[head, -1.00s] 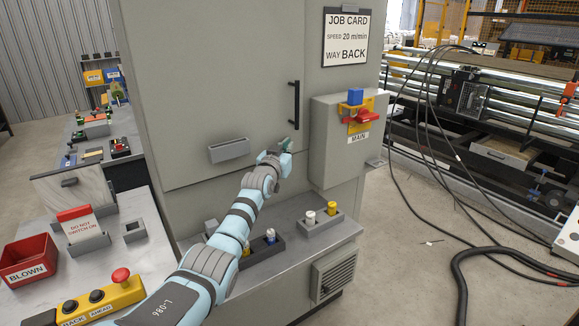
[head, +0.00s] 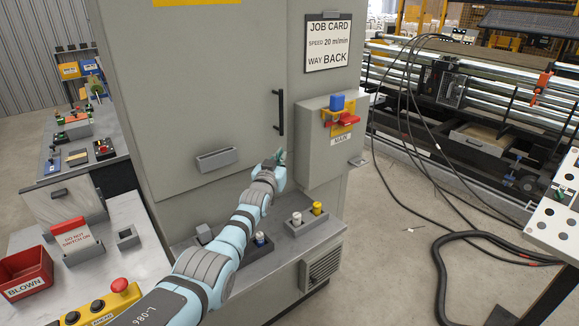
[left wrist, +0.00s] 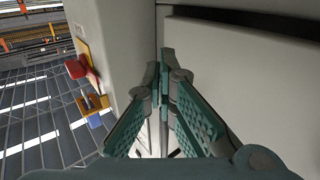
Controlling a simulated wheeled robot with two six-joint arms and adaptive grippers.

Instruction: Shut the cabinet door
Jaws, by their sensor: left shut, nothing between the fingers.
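The cabinet door (head: 205,100) is the large grey panel in the middle of the head view, with a black bar handle (head: 281,113) near its right edge. It looks closed or nearly closed; I cannot tell if it is flush. My left gripper (head: 279,157) is shut and empty, below the handle by the door's lower right corner. In the left wrist view my left gripper (left wrist: 163,78) has its fingertips together close to a pale grey surface; contact is not clear. A dark band runs along the panel at upper right there. My right gripper is not in view.
The grey switch box (head: 318,165) with a red and yellow switch (head: 341,118) stands just right of my left gripper. A grey holder (head: 216,158) sits on the door. Cables (head: 450,240) lie on the floor at right.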

